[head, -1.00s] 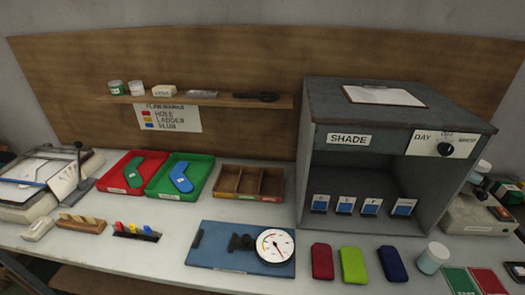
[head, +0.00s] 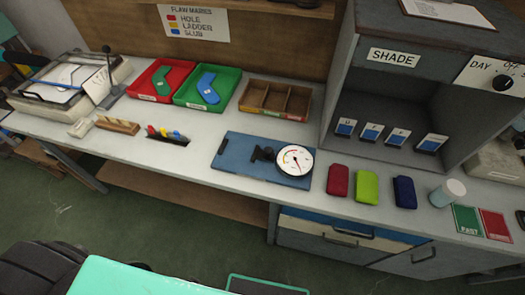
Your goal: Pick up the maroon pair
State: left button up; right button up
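The maroon pair (head: 338,180) is a small folded bundle lying on the white bench top near its front edge, in the head view. It is the leftmost of three folded bundles in a row. A lime green pair (head: 366,187) lies just to its right, and a navy pair (head: 404,192) lies right of that, with small gaps between them. Neither of my grippers can be made out in the head view. Nothing is touching or covering the maroon pair.
A blue board with a dial gauge (head: 295,160) lies close left of the maroon pair. The grey shade box (head: 390,58) stands behind. Red (head: 142,90) and green trays (head: 180,97) sit left.

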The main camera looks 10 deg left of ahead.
aim_at(338, 179)
jog(key=k+l+z, duration=0.2)
jog(key=l+z, duration=0.2)
jog(key=l, duration=0.25)
jog(key=k+l+z, duration=0.15)
jog(key=l, duration=0.2)
jog(key=l+z, duration=0.2)
jog(key=l, duration=0.15)
jog(key=k, duration=0.05)
